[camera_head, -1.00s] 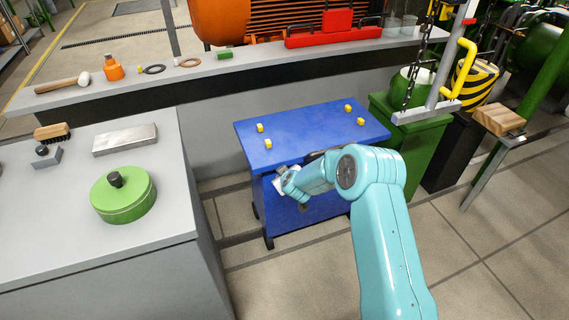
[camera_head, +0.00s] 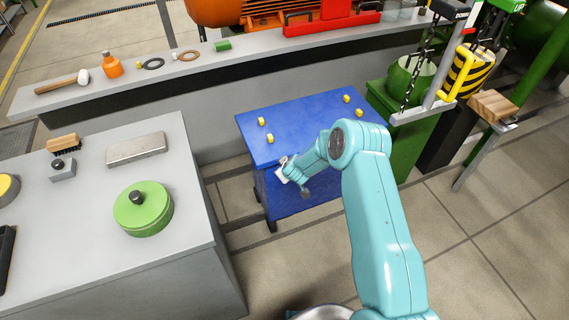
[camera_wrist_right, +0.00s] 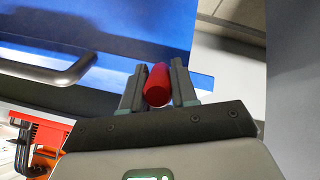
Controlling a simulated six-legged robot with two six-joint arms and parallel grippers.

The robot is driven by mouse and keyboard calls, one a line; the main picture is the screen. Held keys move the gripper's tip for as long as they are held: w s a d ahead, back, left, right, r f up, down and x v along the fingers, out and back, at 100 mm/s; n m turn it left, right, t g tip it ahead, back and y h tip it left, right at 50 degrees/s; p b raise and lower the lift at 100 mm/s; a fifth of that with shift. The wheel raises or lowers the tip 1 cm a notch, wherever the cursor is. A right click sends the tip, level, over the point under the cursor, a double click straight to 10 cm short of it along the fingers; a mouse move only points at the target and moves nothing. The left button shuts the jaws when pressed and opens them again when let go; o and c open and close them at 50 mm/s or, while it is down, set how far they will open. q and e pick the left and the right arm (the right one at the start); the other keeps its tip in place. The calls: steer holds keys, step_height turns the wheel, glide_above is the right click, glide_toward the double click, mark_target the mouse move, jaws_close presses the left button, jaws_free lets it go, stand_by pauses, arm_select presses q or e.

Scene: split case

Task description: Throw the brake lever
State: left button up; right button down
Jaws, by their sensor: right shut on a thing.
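A red rounded grip (camera_wrist_right: 157,88), which looks like the brake lever's end, sits between the fingers of my right gripper (camera_wrist_right: 159,68) in the right wrist view. The fingers are shut on it from both sides. The rest of the lever is hidden. In the head view my right arm reaches to the front left of a blue cart (camera_head: 310,120), below its top. The fingertips and the red grip cannot be made out there. The cart also shows in the wrist view (camera_wrist_right: 130,25), with a grey bar handle (camera_wrist_right: 50,70) beside the gripper. My left gripper is not in view.
A grey bench (camera_head: 90,260) with a green round lid (camera_head: 143,208) stands left of the cart. A long grey shelf (camera_head: 260,50) runs behind it. A green bin (camera_head: 400,135) and a hanging chain (camera_head: 412,75) are at right. Several yellow pegs stick up from the cart top.

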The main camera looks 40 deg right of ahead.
steer(key=shift+w+d+r, duration=0.1)
stand_by(0.4)
steer(key=c, duration=1)
jaws_free()
steer(key=shift+o, duration=0.2)
steer(key=p+v, duration=0.1)
steer(key=v, duration=1.5)
steer(key=shift+r, duration=0.15)
